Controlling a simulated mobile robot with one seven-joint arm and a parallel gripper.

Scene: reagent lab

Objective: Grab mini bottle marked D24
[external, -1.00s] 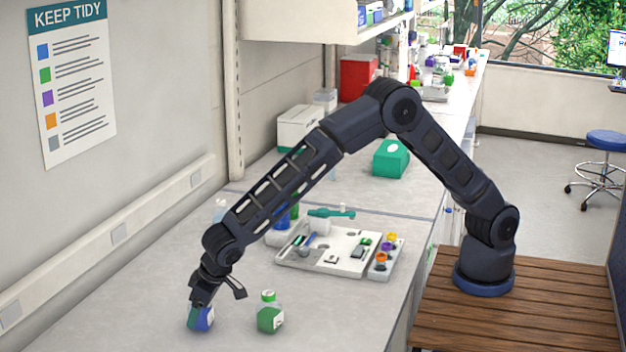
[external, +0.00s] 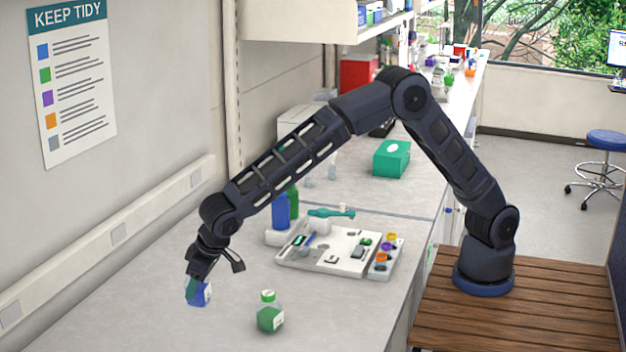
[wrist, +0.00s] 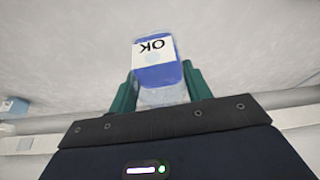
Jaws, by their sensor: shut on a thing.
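My gripper (external: 193,281) is shut on a small clear bottle with blue contents (external: 202,296) and holds it above the bench at the lower left. In the wrist view the teal fingers (wrist: 158,92) grip the sides of the blue bottle (wrist: 158,75). A white label on it appears to read "OK", upside down in that view; I see no D24 marking. A second small bottle, with green contents, a green cap and a white label (external: 269,315), stands upright on the bench to the right; its marking is too small to read.
A white tray (external: 290,262) with small parts lies behind the bottles, with a rack of colored-capped vials (external: 383,262) at its right. Taller blue (external: 281,212) and green bottles stand behind it. The bench (external: 150,315) around the gripper is clear; the wall is at left.

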